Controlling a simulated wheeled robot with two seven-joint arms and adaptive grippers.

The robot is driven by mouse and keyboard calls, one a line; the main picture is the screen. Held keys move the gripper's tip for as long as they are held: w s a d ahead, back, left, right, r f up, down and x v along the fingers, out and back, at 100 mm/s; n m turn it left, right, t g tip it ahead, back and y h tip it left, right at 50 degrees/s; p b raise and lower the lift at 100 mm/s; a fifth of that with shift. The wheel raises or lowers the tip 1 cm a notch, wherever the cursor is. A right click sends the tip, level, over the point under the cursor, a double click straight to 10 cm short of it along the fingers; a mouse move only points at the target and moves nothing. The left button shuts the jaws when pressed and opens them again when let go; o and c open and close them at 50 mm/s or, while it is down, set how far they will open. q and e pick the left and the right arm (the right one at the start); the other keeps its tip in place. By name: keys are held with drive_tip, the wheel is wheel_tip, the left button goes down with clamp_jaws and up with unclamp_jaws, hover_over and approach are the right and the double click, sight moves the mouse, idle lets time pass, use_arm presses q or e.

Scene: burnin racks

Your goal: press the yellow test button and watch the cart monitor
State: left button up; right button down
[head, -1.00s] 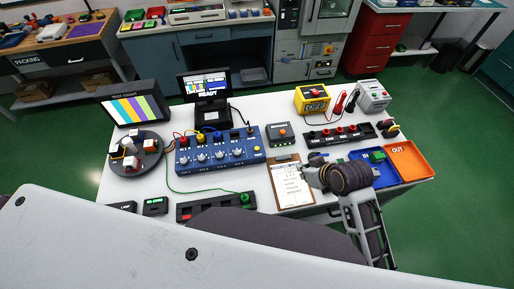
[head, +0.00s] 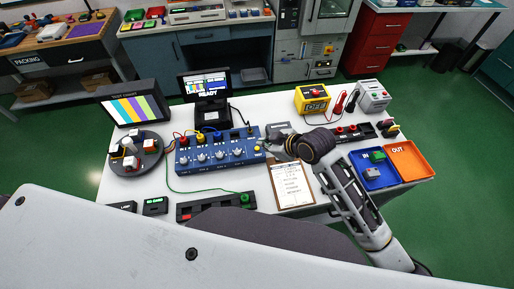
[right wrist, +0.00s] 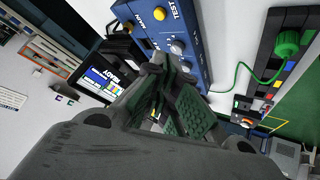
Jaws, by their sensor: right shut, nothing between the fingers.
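The blue test panel (head: 215,153) stands mid-table with knobs and plugged leads. Its yellow test button (head: 257,149) is at the panel's right end, and it also shows beside the word TEST in the right wrist view (right wrist: 160,13). My right gripper (head: 270,143) is shut and empty, close to the panel's right end; contact with the button cannot be told. In the right wrist view its fingers (right wrist: 160,75) are together, apart from the button in the picture. A monitor (head: 208,88) behind the panel reads READY. A larger screen (head: 135,109) at left shows colour bars. My left gripper is out of view.
A clipboard (head: 291,186) lies in front of my right arm. A blue tray (head: 372,178) and an orange OUT tray (head: 410,160) are at right. A yellow box (head: 312,100) stands behind. A green lead (head: 185,191) runs along the panel's front left.

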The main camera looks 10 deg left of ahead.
drive_tip(key=w+a+n+g, duration=0.1)
drive_tip(key=w+a+n, duration=0.4)
drive_tip(key=w+n, duration=0.1)
drive_tip(key=shift+y, duration=0.3)
idle(0.4)
drive_tip(key=shift+f, duration=0.2)
idle(0.4)
drive_tip(key=b, duration=0.6)
hover_over(255, 150)
drive_tip(key=shift+s+d+f, duration=0.1)
drive_tip(key=shift+f, duration=2.75)
drive_tip(key=shift+f+b, duration=0.45)
drive_tip(key=shift+f, duration=0.9)
